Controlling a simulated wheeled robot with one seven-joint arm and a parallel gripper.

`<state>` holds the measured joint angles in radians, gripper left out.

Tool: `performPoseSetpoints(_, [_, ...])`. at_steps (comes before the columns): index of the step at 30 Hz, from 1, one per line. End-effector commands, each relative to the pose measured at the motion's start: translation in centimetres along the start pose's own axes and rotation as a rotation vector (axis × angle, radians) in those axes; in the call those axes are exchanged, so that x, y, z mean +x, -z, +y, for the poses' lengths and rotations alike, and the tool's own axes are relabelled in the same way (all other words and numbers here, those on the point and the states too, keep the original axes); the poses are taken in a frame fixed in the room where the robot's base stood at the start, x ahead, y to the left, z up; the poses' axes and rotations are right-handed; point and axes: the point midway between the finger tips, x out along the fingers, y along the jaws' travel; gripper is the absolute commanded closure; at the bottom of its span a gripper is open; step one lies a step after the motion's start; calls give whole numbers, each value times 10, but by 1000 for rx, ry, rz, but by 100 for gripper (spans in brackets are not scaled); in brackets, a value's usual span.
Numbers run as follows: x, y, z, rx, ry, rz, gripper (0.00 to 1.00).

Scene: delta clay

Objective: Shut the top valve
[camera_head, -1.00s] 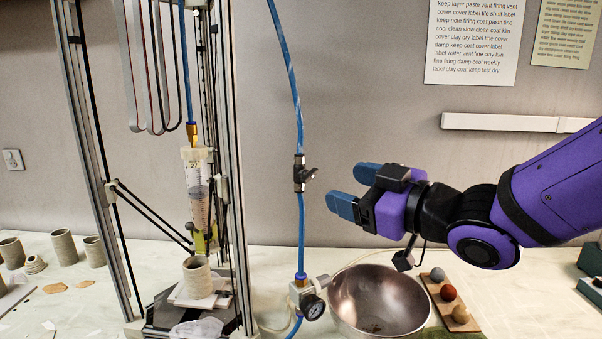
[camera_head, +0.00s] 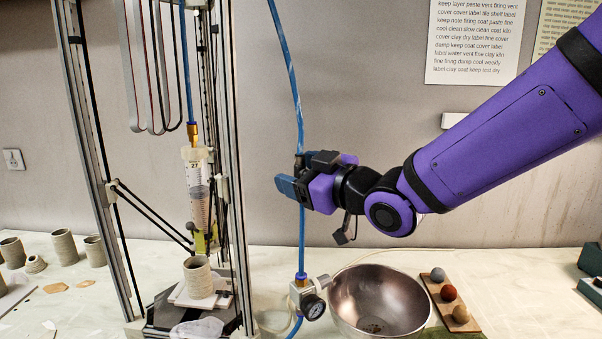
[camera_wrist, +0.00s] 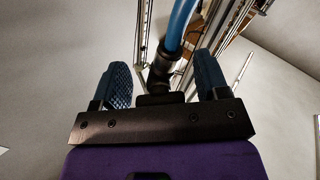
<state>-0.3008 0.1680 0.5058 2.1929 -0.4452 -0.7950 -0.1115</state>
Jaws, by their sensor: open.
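The top valve is a small black inline valve on the blue air hose (camera_head: 301,110). In the head view my gripper now covers it. In the wrist view the black valve (camera_wrist: 160,72) shows between my two blue fingers, with the hose rising from it. My gripper (camera_head: 291,174) reaches in from the right and its fingers straddle the hose line. It is open, with a visible gap on each side of the valve in the wrist view (camera_wrist: 162,66). I cannot tell the handle's angle, as the gripper hides it.
A clay printer frame with a syringe (camera_head: 198,190) stands left of the hose. Below, a regulator with a gauge (camera_head: 312,306) sits on the hose, beside a metal bowl (camera_head: 352,290). A board with several balls (camera_head: 449,293) lies right. The wall behind is mostly bare.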

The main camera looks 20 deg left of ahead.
Motion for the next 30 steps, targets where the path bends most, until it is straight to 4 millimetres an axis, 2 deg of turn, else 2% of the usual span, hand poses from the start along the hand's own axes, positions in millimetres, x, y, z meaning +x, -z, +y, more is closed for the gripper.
performPoseSetpoints(5, [0, 0, 0, 0, 0, 0, 32])
performPoseSetpoints(9, [0, 0, 0, 0, 0, 0, 64])
performPoseSetpoints(11, [0, 0, 0, 0, 0, 0, 78])
performPoseSetpoints(12, [0, 0, 0, 0, 0, 0, 81])
performPoseSetpoints(17, [0, 0, 0, 24, -2, -1, 81])
performPoseSetpoints(30, [0, -1, 1, 401, -29, -1, 81])
